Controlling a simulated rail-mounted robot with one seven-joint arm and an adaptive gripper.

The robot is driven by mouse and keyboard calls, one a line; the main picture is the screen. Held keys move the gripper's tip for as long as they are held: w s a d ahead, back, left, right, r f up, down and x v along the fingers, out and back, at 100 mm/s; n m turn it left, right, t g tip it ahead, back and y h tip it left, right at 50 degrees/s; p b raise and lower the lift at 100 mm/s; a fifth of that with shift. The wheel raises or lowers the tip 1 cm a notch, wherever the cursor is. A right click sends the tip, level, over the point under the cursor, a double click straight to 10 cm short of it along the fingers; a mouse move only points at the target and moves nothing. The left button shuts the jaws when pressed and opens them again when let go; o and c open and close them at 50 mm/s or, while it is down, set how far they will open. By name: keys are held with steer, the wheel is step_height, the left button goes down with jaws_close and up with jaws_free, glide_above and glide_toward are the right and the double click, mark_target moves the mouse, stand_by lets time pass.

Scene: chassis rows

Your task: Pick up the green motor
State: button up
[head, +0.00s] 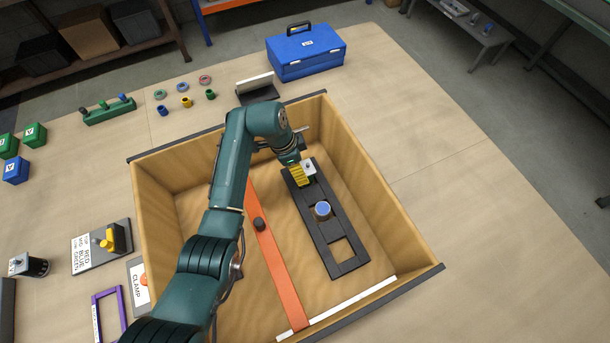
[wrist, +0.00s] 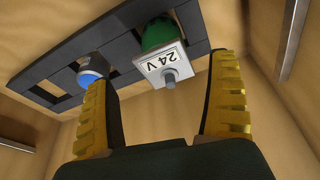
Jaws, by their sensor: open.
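The green motor (wrist: 158,38) has a white square plate marked 24 V and a short grey shaft. It sits in the black chassis plate (wrist: 208,20) inside the wooden box. In the head view its plate (head: 309,167) shows beside my yellow fingers, which hide the green body. My gripper (head: 300,175) is open. In the wrist view my two yellow fingers (wrist: 163,72) stand apart, with the motor in the gap beyond their tips. Clear space shows on both sides of the motor. A blue motor (head: 322,209) sits in the chassis's middle opening.
The wooden box walls (head: 370,180) rise around the chassis. An orange bar (head: 272,260) with a dark knob (head: 259,224) lies left of it. A square chassis opening (head: 342,251) nearer the front is empty. A blue toolbox (head: 305,55) stands behind the box.

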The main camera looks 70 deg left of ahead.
mark_target(305, 169)
steer(key=x, duration=0.2)
steer(key=b+x, duration=0.1)
steer(key=x, duration=0.2)
steer(key=b+x, duration=0.1)
steer(key=x, duration=0.1)
steer(key=shift+w+a+f, duration=0.15)
steer(key=shift+w+f, duration=0.05)
steer(key=shift+w, duration=0.25)
steer(key=c, duration=1.2)
steer(key=shift+r, duration=0.25)
steer(key=shift+c, duration=0.6)
